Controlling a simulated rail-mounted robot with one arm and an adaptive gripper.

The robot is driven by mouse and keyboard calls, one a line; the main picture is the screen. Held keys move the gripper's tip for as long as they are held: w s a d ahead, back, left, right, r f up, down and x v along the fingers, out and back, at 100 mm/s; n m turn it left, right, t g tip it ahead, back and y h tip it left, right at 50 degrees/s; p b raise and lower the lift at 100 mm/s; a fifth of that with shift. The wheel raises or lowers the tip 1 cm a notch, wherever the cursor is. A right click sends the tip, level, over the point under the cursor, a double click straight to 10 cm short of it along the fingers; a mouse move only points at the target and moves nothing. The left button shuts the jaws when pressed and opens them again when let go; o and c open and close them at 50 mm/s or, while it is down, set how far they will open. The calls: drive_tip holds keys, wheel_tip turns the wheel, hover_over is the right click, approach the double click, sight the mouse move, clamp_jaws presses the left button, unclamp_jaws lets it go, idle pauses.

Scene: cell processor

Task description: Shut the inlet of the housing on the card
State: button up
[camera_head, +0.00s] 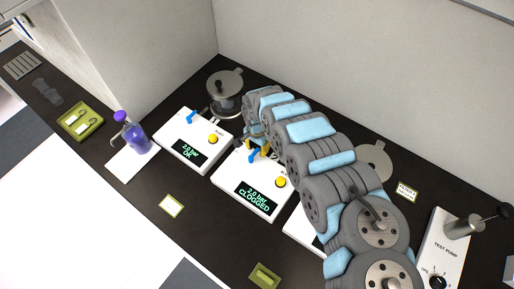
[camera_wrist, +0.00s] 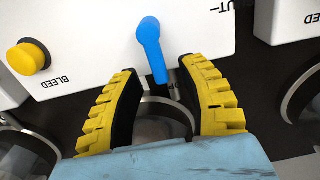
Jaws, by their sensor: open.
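In the wrist view a blue lever (camera_wrist: 152,48) stands on a white panel (camera_wrist: 95,30). Its lower end lies between the tips of my open gripper (camera_wrist: 160,68), with gaps to both yellow fingers. That end is beside partly hidden letters that look like "OP"; upside-down "SHUT" is at upper right. In the head view my gripper (camera_head: 261,150) is at the back of the middle panel (camera_head: 228,178), whose display (camera_head: 257,195) reads "2.0 bar CLOGGED". My arm hides much of its housing. A small card (camera_head: 171,205) lies in front; its text is too small to read.
The left panel (camera_head: 172,138) shows "2.0 bar OK", with a blue lever (camera_head: 193,117) and metal housing (camera_head: 225,92) behind. A third panel (camera_head: 302,228) is mostly behind my arm. A purple bottle (camera_head: 135,137), green tray (camera_head: 80,109) and test pump (camera_head: 446,246) stand around.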

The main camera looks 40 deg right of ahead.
drive_tip(key=shift+f, duration=0.15)
clamp_jaws()
drive_tip(key=shift+w+n, duration=0.15)
drive_tip(key=shift+n, duration=0.15)
drive_tip(key=n, duration=0.1)
drive_tip(key=w+n, duration=0.1)
drive_tip(key=shift+a+n, duration=0.25)
drive_tip(key=shift+n, duration=0.05)
drive_tip(key=n, duration=0.1)
drive_tip(key=w+n, duration=0.1)
drive_tip(key=n, duration=0.1)
drive_tip(key=shift+a+n+p, duration=0.3)
drive_tip(key=shift+a+p, duration=0.1)
drive_tip(key=n, duration=0.1)
drive_tip(key=a+n, duration=0.1)
drive_tip(key=n, duration=0.1)
drive_tip(key=w+n, duration=0.1)
drive_tip(key=n, duration=0.1)
drive_tip(key=shift+a, duration=0.25)
drive_tip(key=n, duration=0.2)
drive_tip(key=a+n+p, duration=0.1)
drive_tip(key=n, duration=0.1)
drive_tip(key=a+n, duration=0.1)
drive_tip(key=n, duration=0.1)
